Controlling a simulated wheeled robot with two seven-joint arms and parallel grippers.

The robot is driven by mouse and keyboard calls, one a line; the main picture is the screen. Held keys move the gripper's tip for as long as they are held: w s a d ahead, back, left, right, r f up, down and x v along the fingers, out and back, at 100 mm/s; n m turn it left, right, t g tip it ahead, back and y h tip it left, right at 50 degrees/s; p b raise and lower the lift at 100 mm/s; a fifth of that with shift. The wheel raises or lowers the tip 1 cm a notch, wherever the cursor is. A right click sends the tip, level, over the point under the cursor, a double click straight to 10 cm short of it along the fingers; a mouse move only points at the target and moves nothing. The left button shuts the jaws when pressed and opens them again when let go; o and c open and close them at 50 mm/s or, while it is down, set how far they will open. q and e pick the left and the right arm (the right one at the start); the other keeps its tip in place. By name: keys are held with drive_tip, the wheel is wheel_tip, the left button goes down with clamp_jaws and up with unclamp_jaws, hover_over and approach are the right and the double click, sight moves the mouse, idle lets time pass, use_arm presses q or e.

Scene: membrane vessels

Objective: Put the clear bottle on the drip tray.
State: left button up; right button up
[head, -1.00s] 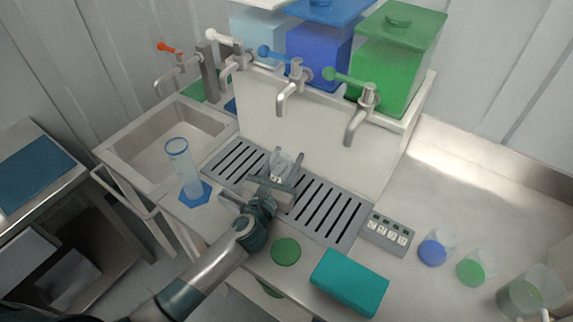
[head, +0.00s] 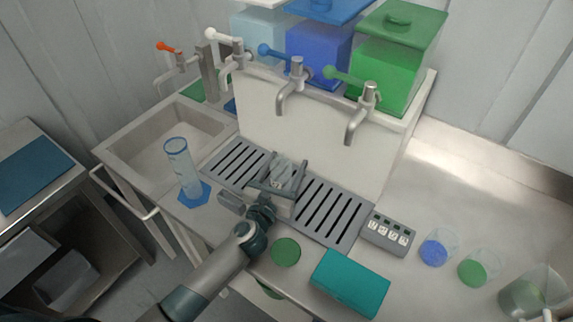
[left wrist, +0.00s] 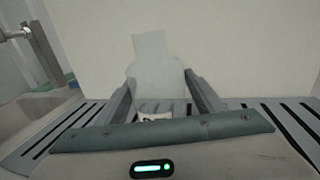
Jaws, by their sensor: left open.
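The clear bottle (head: 284,172) stands upright on the slotted grey drip tray (head: 328,212), with my left gripper (head: 287,168) at it. In the left wrist view the bottle (left wrist: 152,68) is pale and see-through, with a narrower neck and a small white label low down. The left gripper's fingers (left wrist: 162,88) are open, one on each side of the bottle, with a small gap showing beside it. The drip tray's slots (left wrist: 285,118) show behind and beside the bottle. The bottle's lowest part is hidden by the gripper body. My right gripper is not in view.
Taps (head: 294,88) overhang the tray's back, below blue and green tanks (head: 392,75). A measuring cylinder (head: 184,165) stands left of the tray. A teal box (head: 350,283), a green disc (head: 286,251), a label block (head: 388,234) and several beakers lie to the right and front.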

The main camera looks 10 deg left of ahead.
sight(277, 183)
use_arm(q)
drive_tip(key=shift+r, duration=0.15)
drive_tip(key=shift+s+a, duration=0.1)
drive_tip(key=shift+s, duration=0.3)
drive_tip(key=s, duration=0.3)
drive_tip(key=s+a+b, duration=0.1)
drive_tip(key=s, duration=0.2)
drive_tip(key=s+b, duration=0.1)
drive_tip(key=s, duration=0.3)
drive_tip(key=shift+a, duration=0.35)
drive_tip(key=shift+s, duration=0.55)
